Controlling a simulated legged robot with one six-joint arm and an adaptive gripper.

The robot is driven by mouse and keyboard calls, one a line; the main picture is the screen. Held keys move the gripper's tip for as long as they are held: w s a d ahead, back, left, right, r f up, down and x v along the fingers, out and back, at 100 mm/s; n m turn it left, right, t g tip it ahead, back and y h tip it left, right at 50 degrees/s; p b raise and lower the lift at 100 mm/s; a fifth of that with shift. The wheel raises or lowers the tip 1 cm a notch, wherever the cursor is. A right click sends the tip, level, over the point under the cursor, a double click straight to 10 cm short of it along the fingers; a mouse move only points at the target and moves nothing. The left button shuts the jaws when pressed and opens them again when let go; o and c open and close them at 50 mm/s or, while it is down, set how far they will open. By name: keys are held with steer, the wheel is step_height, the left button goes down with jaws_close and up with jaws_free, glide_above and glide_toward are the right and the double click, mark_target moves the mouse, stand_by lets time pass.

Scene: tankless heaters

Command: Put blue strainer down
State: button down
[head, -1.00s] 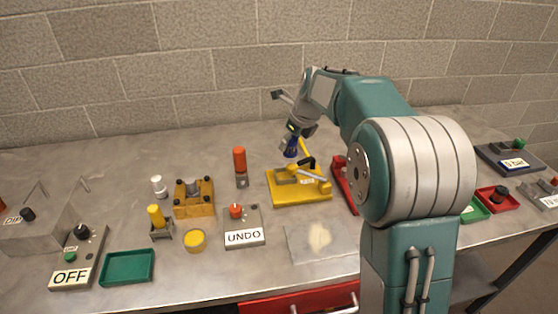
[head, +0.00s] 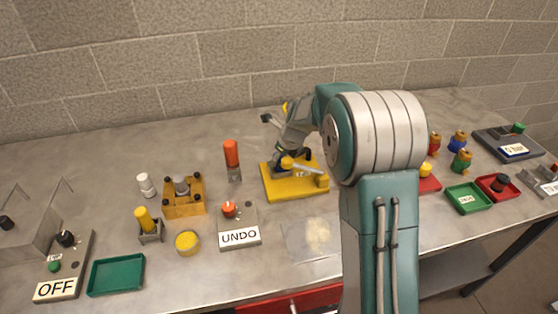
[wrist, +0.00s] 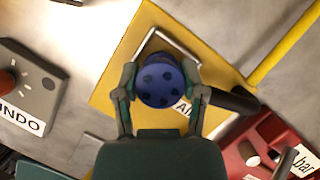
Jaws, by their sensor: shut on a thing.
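The blue strainer (wrist: 160,84) is a round blue piece with several dark holes in its face. My gripper (wrist: 160,92) is shut on it, one finger at each side. In the head view my gripper (head: 283,150) is low over the yellow stand (head: 308,187), and the strainer is not clearly visible there. In the wrist view the strainer appears over the grey-framed part of the yellow stand (wrist: 118,88). I cannot tell whether it touches the stand.
The UNDO box (head: 239,233) and an orange-topped cylinder (head: 232,155) stand left of the yellow stand. A yellow bar (wrist: 285,45) and a red stand (wrist: 262,150) are close on the right. Green (head: 468,199) and red (head: 490,190) trays lie farther right.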

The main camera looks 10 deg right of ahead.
steer(key=shift+f, duration=0.5)
steer(key=shift+f, duration=0.1)
steer(key=shift+c, duration=0.8)
jaws_free()
